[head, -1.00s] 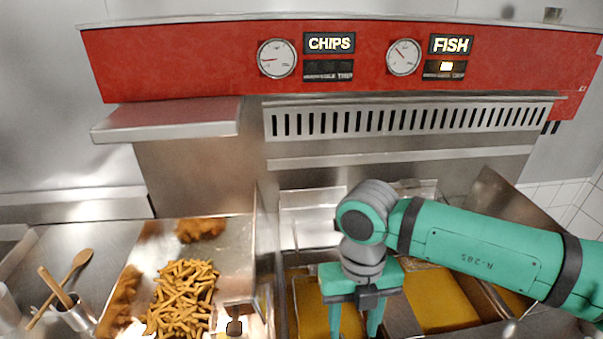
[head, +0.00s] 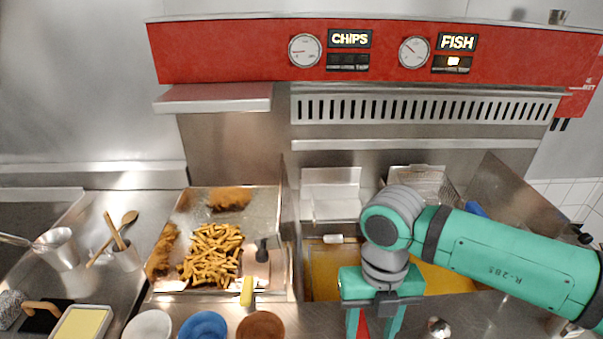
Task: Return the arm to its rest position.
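My green and grey arm reaches in from the right in the head view. My gripper (head: 374,331) points down over the front counter edge, in front of the fryer. Its two green fingers stand apart, and their tips are cut off by the lower picture edge. Something red shows between the fingers, near the left one; it looks to lie behind them, and I cannot tell what it is. I see nothing clearly held.
The fryer's oil vats (head: 325,278) lie behind my gripper, partly hidden by my arm. A tray of chips (head: 212,255) and fried pieces stands left. Several bowls, including a blue one (head: 203,326), line the front. A fryer basket (head: 421,183) sits at the back.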

